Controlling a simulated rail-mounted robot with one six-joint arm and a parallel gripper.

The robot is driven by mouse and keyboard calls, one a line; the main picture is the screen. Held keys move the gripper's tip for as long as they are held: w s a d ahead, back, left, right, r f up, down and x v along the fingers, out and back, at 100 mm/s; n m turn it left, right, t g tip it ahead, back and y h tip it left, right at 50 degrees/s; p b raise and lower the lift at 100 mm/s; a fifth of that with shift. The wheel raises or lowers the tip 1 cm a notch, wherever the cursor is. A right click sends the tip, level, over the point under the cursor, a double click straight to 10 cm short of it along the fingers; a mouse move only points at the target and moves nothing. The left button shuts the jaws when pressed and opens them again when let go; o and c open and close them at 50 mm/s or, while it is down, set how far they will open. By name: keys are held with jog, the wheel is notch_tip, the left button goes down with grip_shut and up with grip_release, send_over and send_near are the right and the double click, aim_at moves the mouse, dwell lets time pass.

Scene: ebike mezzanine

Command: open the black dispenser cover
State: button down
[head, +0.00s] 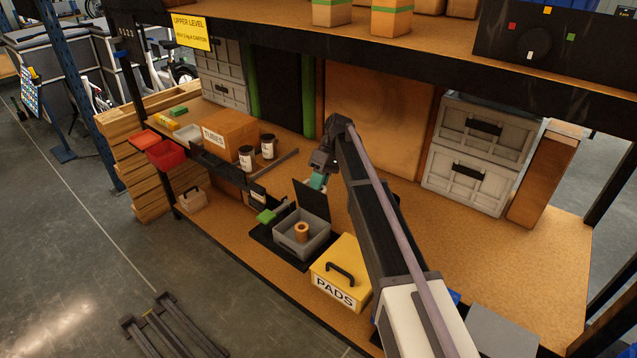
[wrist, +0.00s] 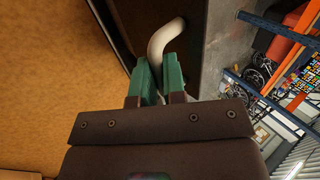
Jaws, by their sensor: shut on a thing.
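The black dispenser cover (head: 311,199) stands raised, near upright, at the back of a grey open box (head: 303,246) in the head view. A tan roll (head: 302,232) stands inside the box. My gripper (head: 317,181) is at the cover's upper right edge, its green fingers pointing down at it. In the wrist view my gripper (wrist: 159,78) is closed around a pale bent handle (wrist: 163,38) in front of the dark cover (wrist: 190,55). The fingers hide the handle's lower end. The handle cannot be made out in the head view.
A yellow PADS box (head: 341,271) with a black handle stands right of the dispenser. The upper shelf (head: 300,40) overhangs. The bench at right (head: 480,245) is clear.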

jog(key=shift+w+a, duration=0.1)
dwell(0.6)
jog(key=c, duration=1.5)
grip_release()
jog(key=shift+c, duration=0.2)
jog(key=shift+o, duration=0.7)
jog(key=shift+w+a+f, duration=0.15)
jog(key=shift+a, duration=0.05)
jog(key=shift+o, duration=1.2)
jog(key=p+v, duration=0.9)
jog(key=v, duration=0.2)
